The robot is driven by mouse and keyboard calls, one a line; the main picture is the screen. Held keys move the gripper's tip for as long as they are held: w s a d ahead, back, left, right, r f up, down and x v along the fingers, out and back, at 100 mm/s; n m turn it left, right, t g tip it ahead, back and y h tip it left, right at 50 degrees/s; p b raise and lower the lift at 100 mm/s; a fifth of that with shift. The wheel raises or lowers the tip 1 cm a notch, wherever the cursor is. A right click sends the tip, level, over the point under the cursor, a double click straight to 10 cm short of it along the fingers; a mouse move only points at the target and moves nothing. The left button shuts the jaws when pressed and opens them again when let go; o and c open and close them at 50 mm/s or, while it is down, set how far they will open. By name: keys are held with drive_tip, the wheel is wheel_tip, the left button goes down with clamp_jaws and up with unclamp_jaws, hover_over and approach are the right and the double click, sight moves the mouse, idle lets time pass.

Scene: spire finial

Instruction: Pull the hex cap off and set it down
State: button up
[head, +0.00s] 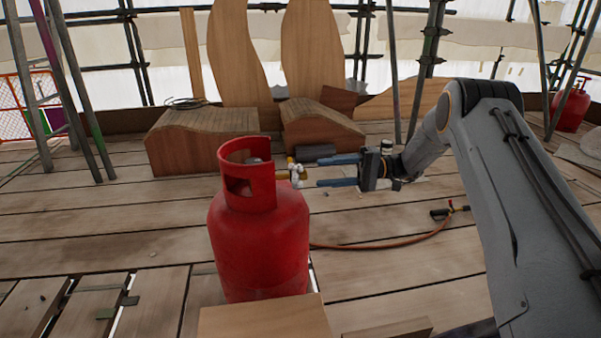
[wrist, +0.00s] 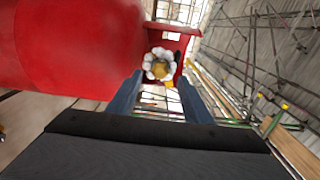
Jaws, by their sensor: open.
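A red gas cylinder (head: 258,240) stands upright, with an open red collar (head: 248,180) on top. A white lobed part with brass-coloured pieces (head: 297,173) shows at the right of the collar. In the wrist view the brass hex cap (wrist: 159,69) faces me, ringed by the white lobes (wrist: 150,57), with the collar (wrist: 178,43) behind. My gripper (head: 320,171) is open and empty, its two blue fingers pointing left toward the cap. In the wrist view the cap appears between the fingertips (wrist: 160,80), seemingly just beyond them; I see no contact.
An orange hose (head: 390,243) runs across the planks to a torch (head: 450,210). A wooden block (head: 265,320) is in front of the cylinder. Curved wooden forms (head: 205,140) stand behind. Scaffold poles rise left and right. Planks at the right are mostly clear.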

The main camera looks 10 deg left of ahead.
drive_tip(key=shift+p+x, duration=0.8)
drive_tip(key=shift+x, duration=2.05)
clamp_jaws()
drive_tip(key=shift+w+d, duration=0.1)
drive_tip(key=shift+d, duration=0.05)
drive_tip(key=shift+b+v, duration=0.85)
drive_tip(key=shift+v, duration=2)
